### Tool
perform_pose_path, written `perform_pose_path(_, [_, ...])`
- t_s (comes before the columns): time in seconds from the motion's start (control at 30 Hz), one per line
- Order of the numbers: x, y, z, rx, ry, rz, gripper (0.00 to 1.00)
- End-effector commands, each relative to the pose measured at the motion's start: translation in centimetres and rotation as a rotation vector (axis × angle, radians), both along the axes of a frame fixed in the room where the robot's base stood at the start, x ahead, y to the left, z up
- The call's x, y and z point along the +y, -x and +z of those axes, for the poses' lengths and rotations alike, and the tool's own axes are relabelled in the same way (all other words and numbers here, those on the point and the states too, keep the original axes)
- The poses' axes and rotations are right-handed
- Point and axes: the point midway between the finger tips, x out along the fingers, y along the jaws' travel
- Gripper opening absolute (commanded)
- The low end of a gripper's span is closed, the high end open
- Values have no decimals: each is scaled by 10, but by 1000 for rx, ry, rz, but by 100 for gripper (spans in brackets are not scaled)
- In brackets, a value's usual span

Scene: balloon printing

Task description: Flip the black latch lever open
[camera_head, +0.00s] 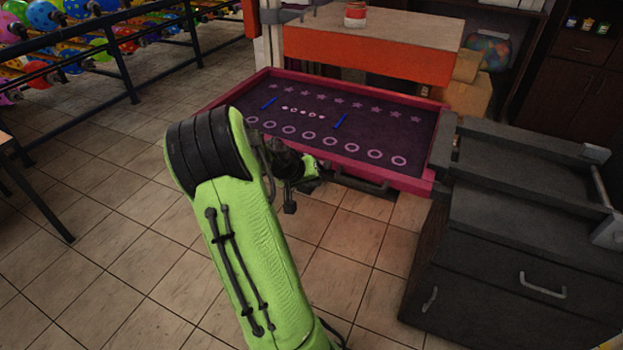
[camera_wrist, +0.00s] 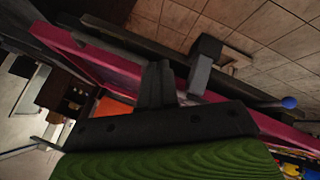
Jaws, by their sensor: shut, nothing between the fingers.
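My gripper (camera_wrist: 158,66) is shut and empty in the wrist view, with its dark fingers together over the pink screen frame (camera_wrist: 117,68). A dark block (camera_wrist: 205,48) stands up beside the fingertips at the frame's edge, apart from them in the picture. It may be the black latch lever, but I cannot tell for sure. In the head view my dark wrist (camera_head: 290,168) is at the near edge of the pink frame (camera_head: 395,179). The fingertips and the latch are not clear there.
A dark bar (camera_wrist: 150,43) runs along the pink frame, and a blue-tipped knob (camera_wrist: 289,102) is near its end. A dark handle (camera_head: 360,183) juts from the frame's near edge. A dark cabinet (camera_head: 500,275) stands at right. Tiled floor (camera_head: 130,250) is open at left.

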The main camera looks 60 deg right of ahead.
Motion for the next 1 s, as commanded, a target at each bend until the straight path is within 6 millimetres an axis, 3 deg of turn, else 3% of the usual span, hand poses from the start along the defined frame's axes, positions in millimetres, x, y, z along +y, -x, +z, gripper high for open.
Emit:
perform_pose_path(0.2, [26, 13, 38, -3, -3, 1, 0])
perform_pose_path(0.4, [44, 23, 60, -1, -3, 1, 0])
perform_pose_path(1.0, [48, 25, 63, 0, -5, 1, 0])
